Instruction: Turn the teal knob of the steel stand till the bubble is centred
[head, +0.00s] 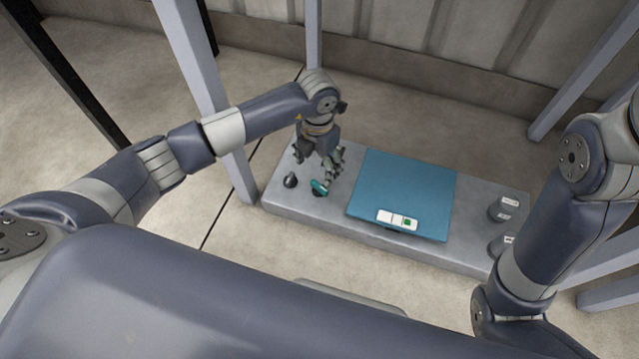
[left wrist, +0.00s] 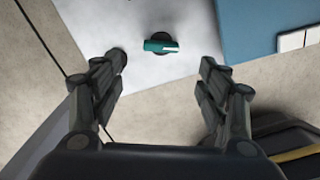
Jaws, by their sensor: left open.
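The teal knob (head: 319,187) sits on the left part of the grey steel stand (head: 310,219). In the left wrist view the knob (left wrist: 160,46) shows beyond the fingertips, between them, with a pale mark at its right end. My left gripper (head: 325,172) is open and empty, pointing down close behind the knob and apart from it. The bubble level (head: 397,219) is a white strip on the front of the blue plate (head: 405,190), with a green patch right of its middle. My right arm shows at the right; its gripper is out of view.
Dark cylinders with white labels (head: 507,204) stand on the right end of the stand. Pale posts (head: 190,60) rise around the stand, and a wall is behind.

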